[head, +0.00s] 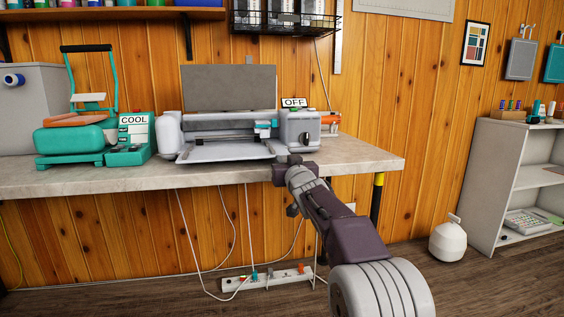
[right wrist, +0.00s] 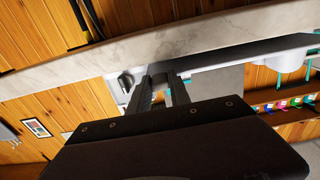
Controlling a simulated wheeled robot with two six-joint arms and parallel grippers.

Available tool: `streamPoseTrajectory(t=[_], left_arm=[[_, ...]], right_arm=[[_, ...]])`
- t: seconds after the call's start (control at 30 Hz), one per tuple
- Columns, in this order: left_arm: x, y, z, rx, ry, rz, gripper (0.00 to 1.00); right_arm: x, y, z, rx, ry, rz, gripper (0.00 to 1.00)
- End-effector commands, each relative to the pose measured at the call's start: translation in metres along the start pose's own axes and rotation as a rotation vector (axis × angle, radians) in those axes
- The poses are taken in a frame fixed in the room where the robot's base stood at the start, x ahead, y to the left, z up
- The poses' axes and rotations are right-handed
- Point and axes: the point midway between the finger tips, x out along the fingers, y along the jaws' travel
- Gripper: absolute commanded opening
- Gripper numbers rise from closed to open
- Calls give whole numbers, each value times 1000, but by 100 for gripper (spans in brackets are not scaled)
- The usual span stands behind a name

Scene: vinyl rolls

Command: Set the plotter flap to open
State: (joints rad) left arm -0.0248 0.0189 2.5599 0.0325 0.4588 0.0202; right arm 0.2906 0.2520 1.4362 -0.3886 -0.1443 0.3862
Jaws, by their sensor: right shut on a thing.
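The plotter (head: 215,124) stands on the workbench, with a dark grey panel upright behind it. Its pale grey flap (head: 226,151) reaches out at the front, lying low and nearly flat toward the bench edge. My right gripper (head: 284,161) is at the flap's front right corner, shut on the flap; its contact is small and partly hidden. In the right wrist view, its two fingers (right wrist: 164,82) stand slightly apart beside the plotter. My left gripper is in neither view.
A teal heat press (head: 75,135) stands left. The workbench (head: 358,154) is clear at its right end. A power strip (head: 268,278) lies on the floor below.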

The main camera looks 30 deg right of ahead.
Motion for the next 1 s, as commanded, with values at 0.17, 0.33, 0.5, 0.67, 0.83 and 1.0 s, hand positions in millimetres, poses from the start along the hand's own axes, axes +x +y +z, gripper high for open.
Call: streamPoseTrajectory(t=[0.17,0.33,0.5,0.67,0.83,1.0], left_arm=[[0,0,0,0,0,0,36],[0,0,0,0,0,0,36],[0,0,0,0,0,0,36],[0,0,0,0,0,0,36],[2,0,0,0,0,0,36],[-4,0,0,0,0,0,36]], right_arm=[[0,-1,0,0,0,-2,0],[0,-1,1,0,0,-2,33],[0,-1,1,0,-1,-1,33],[-3,0,0,0,0,-1,33],[-25,0,0,0,1,0,33],[-56,-1,-2,-1,-1,-1,33]])
